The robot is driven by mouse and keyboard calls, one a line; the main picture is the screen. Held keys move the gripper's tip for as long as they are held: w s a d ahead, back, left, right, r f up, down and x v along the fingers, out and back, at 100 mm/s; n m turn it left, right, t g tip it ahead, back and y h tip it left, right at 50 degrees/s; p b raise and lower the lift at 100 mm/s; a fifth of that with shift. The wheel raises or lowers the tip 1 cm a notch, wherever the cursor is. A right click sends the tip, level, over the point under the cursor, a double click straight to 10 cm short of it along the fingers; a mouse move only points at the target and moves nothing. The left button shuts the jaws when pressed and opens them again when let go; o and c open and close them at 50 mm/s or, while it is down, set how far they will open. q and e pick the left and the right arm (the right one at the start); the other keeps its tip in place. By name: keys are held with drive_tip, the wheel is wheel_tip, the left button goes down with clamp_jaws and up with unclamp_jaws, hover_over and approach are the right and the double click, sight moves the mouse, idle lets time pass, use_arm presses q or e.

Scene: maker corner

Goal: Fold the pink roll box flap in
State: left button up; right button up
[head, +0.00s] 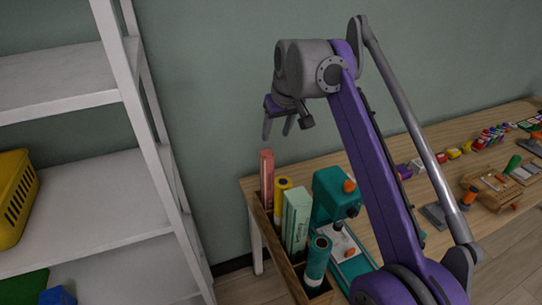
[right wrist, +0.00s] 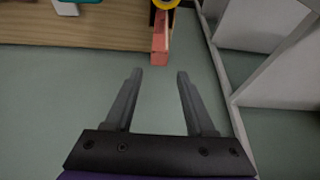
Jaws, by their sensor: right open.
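The pink roll box (head: 267,180) is tall and narrow and stands upright at the far left corner of a wooden holder (head: 292,273). In the right wrist view the pink box (right wrist: 160,42) shows beyond the fingertips, near the middle top. I cannot clearly make out its flap. My right gripper (head: 278,128) hangs above the box, fingers pointing down, apart from it. In the right wrist view its two fingers (right wrist: 159,74) are spread with nothing between them. My left gripper is not in view.
A yellow roll (head: 283,184), a pale green box (head: 297,215) and a teal roll (head: 318,258) stand close to the pink box. A teal machine (head: 333,198) is to their right. White shelving (head: 90,185) stands left; the wall is behind.

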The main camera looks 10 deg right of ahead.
sight(269, 156)
drive_tip(key=b+x, duration=0.1)
drive_tip(key=x, duration=0.9)
drive_tip(key=shift+b, duration=0.3)
drive_tip(key=shift+r, duration=0.1)
clamp_jaws()
